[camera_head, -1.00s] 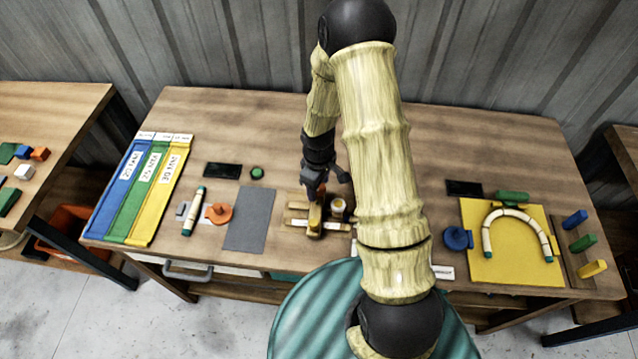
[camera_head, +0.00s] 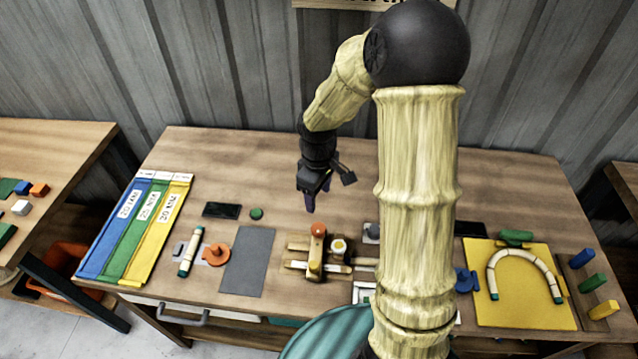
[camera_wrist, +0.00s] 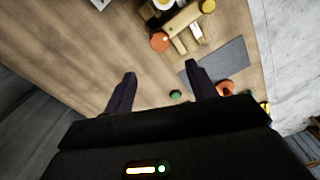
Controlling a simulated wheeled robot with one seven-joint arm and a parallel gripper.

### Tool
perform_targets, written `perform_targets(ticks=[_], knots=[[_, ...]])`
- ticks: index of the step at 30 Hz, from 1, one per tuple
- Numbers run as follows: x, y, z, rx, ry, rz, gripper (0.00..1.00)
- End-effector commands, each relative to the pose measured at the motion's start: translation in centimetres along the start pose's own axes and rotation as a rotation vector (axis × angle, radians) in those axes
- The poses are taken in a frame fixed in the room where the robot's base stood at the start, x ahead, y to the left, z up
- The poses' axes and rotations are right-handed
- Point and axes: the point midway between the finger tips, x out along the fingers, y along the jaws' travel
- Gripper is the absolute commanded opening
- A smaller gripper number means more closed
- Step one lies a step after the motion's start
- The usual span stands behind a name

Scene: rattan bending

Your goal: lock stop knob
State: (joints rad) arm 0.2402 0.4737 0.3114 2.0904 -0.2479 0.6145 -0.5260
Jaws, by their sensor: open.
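A wooden fixture (camera_head: 300,265) stands on the middle of the workbench. Which part is the stop knob I cannot tell for sure. My gripper (camera_head: 312,200) is open and empty, above and behind the fixture. In the wrist view its fingers (camera_wrist: 162,72) are apart, with bare wood between them.
A grey mat (camera_head: 248,262), orange disc piece (camera_head: 216,253) and green button (camera_head: 256,213) lie left of the fixture. A blue knob piece (camera_head: 465,280) and yellow board (camera_head: 520,300) with a bent rattan arch (camera_head: 524,255) are at right.

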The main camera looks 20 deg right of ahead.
Motion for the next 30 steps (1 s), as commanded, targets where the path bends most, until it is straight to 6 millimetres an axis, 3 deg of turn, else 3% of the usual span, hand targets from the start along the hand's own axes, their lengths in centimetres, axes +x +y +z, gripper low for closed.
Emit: perform_targets(ticks=[3,8,25,30], knots=[[-2.1,0.1,0.0,0.002,0.002,0.003,0.57],[-3.4,0.0,0.0,0.001,0.001,0.0,0.57],[-3.6,-0.2,0.0,0.004,0.0,0.001,0.57],[-4.1,-1.8,1.3,0.113,0.018,0.028,0.57]])
